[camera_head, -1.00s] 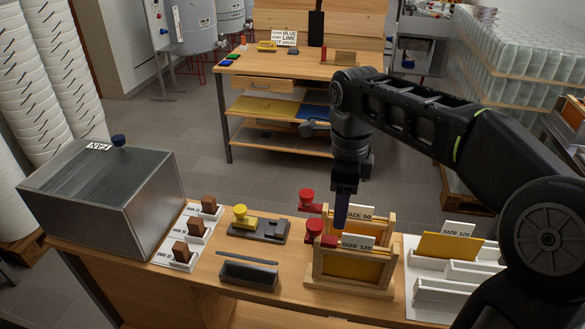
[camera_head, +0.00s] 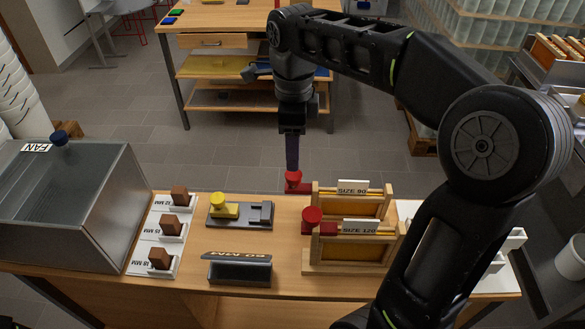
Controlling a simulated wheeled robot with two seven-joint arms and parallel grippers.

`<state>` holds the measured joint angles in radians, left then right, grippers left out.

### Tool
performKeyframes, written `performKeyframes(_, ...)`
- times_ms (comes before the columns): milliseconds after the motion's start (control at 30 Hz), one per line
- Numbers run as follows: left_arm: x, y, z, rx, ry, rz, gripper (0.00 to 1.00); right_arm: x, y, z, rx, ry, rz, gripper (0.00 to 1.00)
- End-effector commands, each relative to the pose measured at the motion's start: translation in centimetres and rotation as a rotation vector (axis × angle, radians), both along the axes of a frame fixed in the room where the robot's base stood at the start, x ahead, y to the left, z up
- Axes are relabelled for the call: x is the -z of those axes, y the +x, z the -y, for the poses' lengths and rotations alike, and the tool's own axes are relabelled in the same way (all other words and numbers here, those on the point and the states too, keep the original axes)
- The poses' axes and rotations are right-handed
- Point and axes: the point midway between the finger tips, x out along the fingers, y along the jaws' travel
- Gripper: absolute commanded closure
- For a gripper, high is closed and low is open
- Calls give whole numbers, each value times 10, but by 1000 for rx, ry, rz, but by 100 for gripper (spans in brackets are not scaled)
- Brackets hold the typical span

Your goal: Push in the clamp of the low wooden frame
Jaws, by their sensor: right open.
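Two wooden frames stand one behind the other on the bench. The back frame (camera_head: 350,203) has a card reading SIZE 90, the front frame (camera_head: 350,268) one reading SIZE 120. Each has a red clamp with a round knob at its left end. The back clamp (camera_head: 300,187) and the front clamp (camera_head: 320,229) both stick out to the left of their frames. My right gripper (camera_head: 292,165) points straight down, open, its tips at or just above the back clamp's knob. I cannot tell whether they touch. My left gripper is not in view.
Left of the frames are a yellow-knobbed clamp on a dark plate (camera_head: 258,216), a dark holder (camera_head: 240,272) and brown blocks on white stands (camera_head: 159,258). A metal fan box (camera_head: 80,205) stands at far left. White racks (camera_head: 510,240) are at right, partly behind my arm.

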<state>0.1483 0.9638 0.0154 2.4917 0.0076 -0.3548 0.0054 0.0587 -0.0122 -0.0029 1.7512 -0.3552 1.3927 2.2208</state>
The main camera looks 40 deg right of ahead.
Motion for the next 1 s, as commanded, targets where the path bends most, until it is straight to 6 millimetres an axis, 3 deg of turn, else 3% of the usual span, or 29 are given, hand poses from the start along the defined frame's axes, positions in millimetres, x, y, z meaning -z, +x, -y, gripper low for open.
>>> performKeyframes(133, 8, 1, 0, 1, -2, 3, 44, 23, -1, 0, 1, 0, -4, 44)
performKeyframes(500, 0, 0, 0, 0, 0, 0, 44, 67, 0, 0, 1, 0, -1, 44)
performKeyframes(800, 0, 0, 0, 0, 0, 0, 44, 70, 0, 0, 1, -1, 1, 44)
performKeyframes(1000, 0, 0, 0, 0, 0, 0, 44, 69, 0, 0, 0, 0, 1, 60)
